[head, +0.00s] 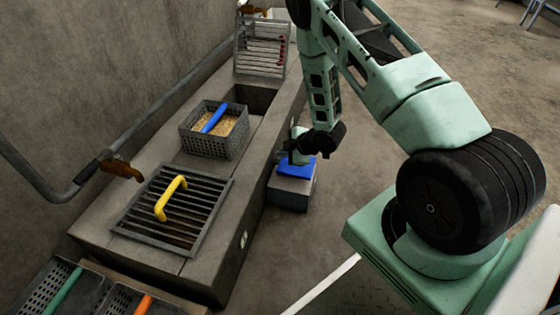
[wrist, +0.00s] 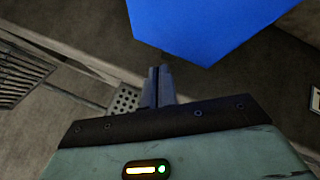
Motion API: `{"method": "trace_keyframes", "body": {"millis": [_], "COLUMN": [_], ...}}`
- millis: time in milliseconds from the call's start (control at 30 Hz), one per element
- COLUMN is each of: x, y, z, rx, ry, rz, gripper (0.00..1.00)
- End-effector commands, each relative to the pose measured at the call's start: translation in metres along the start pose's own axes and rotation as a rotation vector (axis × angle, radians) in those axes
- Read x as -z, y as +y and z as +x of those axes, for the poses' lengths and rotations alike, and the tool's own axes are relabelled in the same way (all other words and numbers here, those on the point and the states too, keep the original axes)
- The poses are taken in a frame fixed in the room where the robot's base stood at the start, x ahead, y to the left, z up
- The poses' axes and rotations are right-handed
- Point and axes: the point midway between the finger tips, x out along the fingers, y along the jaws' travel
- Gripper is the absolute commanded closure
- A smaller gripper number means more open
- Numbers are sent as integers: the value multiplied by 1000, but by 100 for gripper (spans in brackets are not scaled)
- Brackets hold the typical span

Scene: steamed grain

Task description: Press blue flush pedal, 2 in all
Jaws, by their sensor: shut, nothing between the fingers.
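The blue flush pedal (head: 297,169) is a flat blue plate on top of a grey block (head: 291,194) on the floor, against the right side of the concrete trough. In the wrist view the pedal (wrist: 205,25) fills the top middle. My gripper (head: 297,160) is over the pedal in the head view and hides its back left part. In the wrist view my gripper (wrist: 157,72) has its fingers together, with nothing between them. The fingertips appear just below the pedal's edge in that picture. I cannot tell whether they touch it.
The concrete trough (head: 196,269) runs along the left wall. It bears a grate with a yellow handle (head: 171,198), a basket of grain (head: 214,137) with a blue handle, and an upright rack (head: 261,50). Open floor (head: 335,215) lies right of the pedal.

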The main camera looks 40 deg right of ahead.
Motion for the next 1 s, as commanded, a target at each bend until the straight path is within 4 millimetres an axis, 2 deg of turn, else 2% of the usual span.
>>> {"method": "trace_keyframes", "body": {"millis": [1000], "x": [-4], "y": [-4], "z": [6], "rx": [0], "ry": [0], "rz": [0], "gripper": [100]}}
